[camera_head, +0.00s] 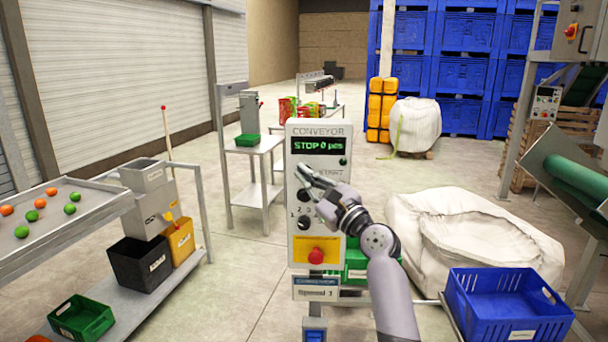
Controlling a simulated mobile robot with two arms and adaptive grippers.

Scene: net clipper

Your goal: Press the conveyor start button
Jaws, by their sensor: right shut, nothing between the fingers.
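The conveyor control panel (320,155) is a tall light-grey box standing upright in the middle of the head view. Its green display reads "STOP 0 pcs". A partly covered "START" label (331,170) shows below the display; the start button itself is hidden or cannot be made out behind my gripper. My right gripper (304,172) is shut and empty, its fingertips in front of the panel's upper left part. I cannot tell whether they touch it. A dark speed knob (303,222) and a red stop button (316,257) on yellow sit lower down. My left gripper is not in view.
A blue crate (507,310) stands at the lower right, before a white bulk bag (470,235). At the left are a sorting tray (75,232) with orange and green balls, a black bin (140,265) and a green crate (80,318). Floor is clear left of the panel.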

